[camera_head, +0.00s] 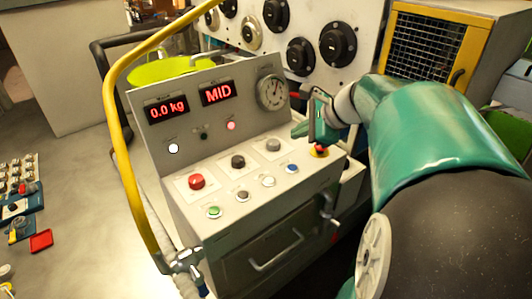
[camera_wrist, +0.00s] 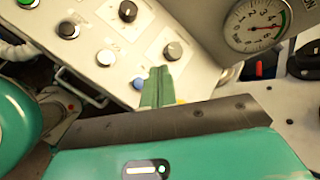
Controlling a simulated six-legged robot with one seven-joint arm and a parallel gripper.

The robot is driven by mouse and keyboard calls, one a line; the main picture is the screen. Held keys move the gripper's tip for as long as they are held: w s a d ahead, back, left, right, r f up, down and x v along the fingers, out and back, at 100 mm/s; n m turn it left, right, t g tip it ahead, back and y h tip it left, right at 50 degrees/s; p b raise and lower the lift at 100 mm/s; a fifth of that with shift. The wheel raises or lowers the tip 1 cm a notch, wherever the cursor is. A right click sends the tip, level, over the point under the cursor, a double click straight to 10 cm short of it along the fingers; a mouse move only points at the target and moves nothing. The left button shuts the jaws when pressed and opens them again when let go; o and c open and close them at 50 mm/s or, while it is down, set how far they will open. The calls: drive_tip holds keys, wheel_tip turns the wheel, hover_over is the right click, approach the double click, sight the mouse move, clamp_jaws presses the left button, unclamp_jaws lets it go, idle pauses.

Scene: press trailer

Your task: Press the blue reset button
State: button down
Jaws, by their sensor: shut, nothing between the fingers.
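The blue button (camera_head: 291,169) is at the right end of the front row of small buttons on the grey console's sloping panel (camera_head: 225,188). In the wrist view the blue button (camera_wrist: 138,83) shows just left of my fingers, partly hidden by them. My gripper (camera_head: 299,131) is above the panel's right rear part, up and slightly right of the blue button in the head view. Its green fingers (camera_wrist: 160,73) are together and empty in the wrist view. I see no contact with the button.
White buttons (camera_head: 268,182) and a green button (camera_head: 214,212) share the row. Behind are a red button (camera_head: 197,181), a black knob (camera_head: 238,161) and a grey knob (camera_head: 273,145). A red-and-yellow button (camera_head: 320,151) is right. A yellow rail (camera_head: 117,130) rises left.

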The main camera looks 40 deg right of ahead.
sight(296, 169)
drive_tip(key=shift+f, duration=3.8)
drive_tip(key=shift+f, duration=0.15)
drive_tip(key=shift+f, duration=0.3)
drive_tip(key=shift+f, duration=0.4)
drive_tip(key=shift+r, duration=0.85)
drive_tip(key=shift+r, duration=2.5)
